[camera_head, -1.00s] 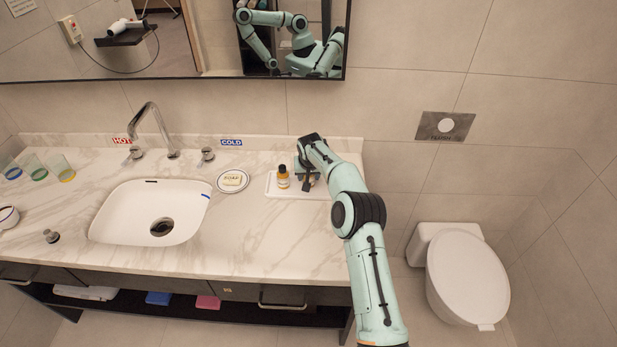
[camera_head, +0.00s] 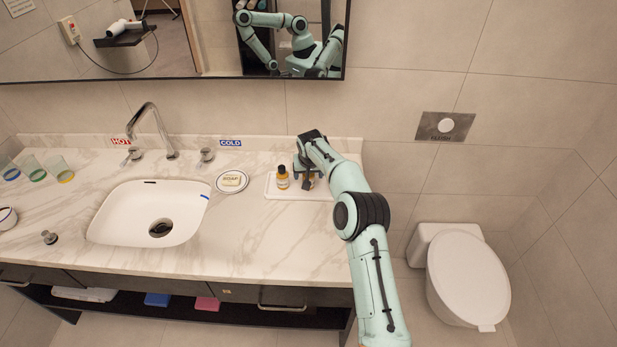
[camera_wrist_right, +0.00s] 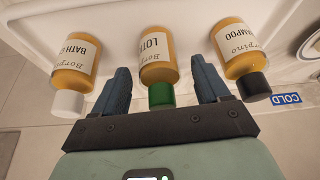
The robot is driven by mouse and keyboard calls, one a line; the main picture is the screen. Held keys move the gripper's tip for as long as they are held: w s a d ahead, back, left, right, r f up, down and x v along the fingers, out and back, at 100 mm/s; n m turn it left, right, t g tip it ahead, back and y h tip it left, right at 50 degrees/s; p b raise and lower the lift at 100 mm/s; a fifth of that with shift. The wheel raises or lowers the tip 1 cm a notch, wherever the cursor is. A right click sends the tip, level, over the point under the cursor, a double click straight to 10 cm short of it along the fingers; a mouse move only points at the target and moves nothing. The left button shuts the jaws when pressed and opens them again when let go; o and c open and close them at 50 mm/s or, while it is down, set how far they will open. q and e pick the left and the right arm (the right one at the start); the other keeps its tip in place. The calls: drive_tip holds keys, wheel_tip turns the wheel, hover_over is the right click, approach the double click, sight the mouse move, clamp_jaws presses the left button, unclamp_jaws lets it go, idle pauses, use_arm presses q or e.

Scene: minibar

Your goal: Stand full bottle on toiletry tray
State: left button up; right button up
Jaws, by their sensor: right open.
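A white toiletry tray (camera_head: 285,195) lies on the counter at the right. An amber shampoo bottle (camera_head: 283,180) with a black cap stands on its left part. In the wrist view three amber bottles stand in a row: bath gel (camera_wrist_right: 75,60) with a white cap, lotion (camera_wrist_right: 157,55) with a green cap, and shampoo (camera_wrist_right: 240,58). My right gripper (camera_head: 305,180) is over the tray, open, its fingers (camera_wrist_right: 160,66) on either side of the lotion bottle. In the head view the gripper mostly hides the lotion and bath gel bottles. My left gripper is not in view.
A soap dish (camera_head: 232,181) lies left of the tray, beside the sink (camera_head: 130,210). The faucet (camera_head: 160,130) and glasses (camera_head: 60,168) are further left. The counter in front of the tray is clear. A mirror (camera_head: 200,40) hangs above; a toilet (camera_head: 467,275) stands at the right.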

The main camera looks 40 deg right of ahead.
drive_tip(key=v, duration=1)
drive_tip(key=shift+s+b, duration=0.2)
drive_tip(key=shift+b, duration=0.25)
drive_tip(key=shift+a+f, duration=0.1)
drive_tip(key=shift+f, duration=0.05)
